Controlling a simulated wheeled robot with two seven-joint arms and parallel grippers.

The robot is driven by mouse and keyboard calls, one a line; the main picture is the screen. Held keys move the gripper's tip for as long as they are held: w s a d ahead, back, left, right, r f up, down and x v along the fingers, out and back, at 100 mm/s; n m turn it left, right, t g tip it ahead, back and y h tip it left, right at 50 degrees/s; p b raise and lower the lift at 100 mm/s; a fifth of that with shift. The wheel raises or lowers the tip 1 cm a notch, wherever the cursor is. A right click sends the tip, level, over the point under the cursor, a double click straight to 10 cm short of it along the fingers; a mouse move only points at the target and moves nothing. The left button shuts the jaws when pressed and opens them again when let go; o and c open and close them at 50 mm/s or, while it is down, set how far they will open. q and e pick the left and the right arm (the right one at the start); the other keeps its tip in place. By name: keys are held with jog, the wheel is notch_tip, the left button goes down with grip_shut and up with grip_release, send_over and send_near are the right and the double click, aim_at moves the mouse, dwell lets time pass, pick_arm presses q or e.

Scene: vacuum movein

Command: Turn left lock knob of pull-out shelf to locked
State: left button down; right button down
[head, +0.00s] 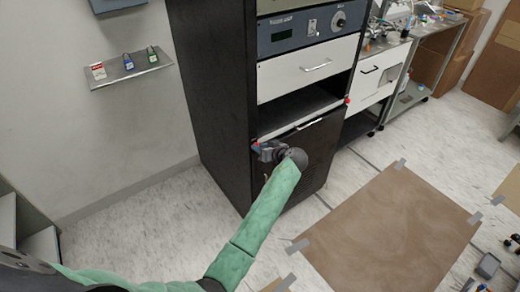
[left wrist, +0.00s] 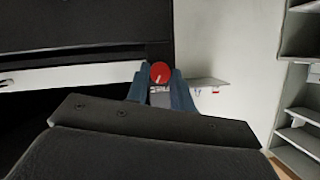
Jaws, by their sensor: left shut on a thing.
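The pull-out shelf (head: 315,122) shows as a pale strip low in the black rack. Its left lock knob (left wrist: 160,72) is round and red, and it sits between my fingertips in the left wrist view. In the head view only a bit of red shows beside my left gripper (head: 265,150), at the shelf's left end. My left gripper (left wrist: 158,88) is shut on the knob. I cannot tell the knob's angle. The right lock knob (head: 347,101) is a small red spot at the shelf's right end. My right gripper is out of view.
The black rack (head: 215,90) holds a white drawer (head: 308,70) and a blue-grey instrument panel (head: 300,28). A brown sheet (head: 395,230) is taped to the floor at right. Floor left of the rack is clear.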

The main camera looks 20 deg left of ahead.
pick_arm(q)
jog(key=shift+w+d+f+m+g+y+b, duration=0.1)
jog(key=shift+m+g+y+b, duration=0.25)
jog(key=shift+m+y, duration=0.85)
jog(key=shift+w+d+f+m+g+y+b, duration=0.15)
jog(key=shift+m+g+y, duration=0.3)
jog(key=shift+m, duration=1.5)
jog(key=shift+w+f+m+g+y+b, duration=0.1)
jog(key=shift+m+g+y+b, duration=0.25)
jog(key=shift+m+y, duration=0.85)
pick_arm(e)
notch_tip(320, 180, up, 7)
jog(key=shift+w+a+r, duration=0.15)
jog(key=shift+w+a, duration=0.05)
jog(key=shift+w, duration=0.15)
pick_arm(q)
jog(key=shift+m+h, duration=0.35)
jog(key=shift+m, duration=0.1)
jog(key=c, duration=1.2)
grip_release()
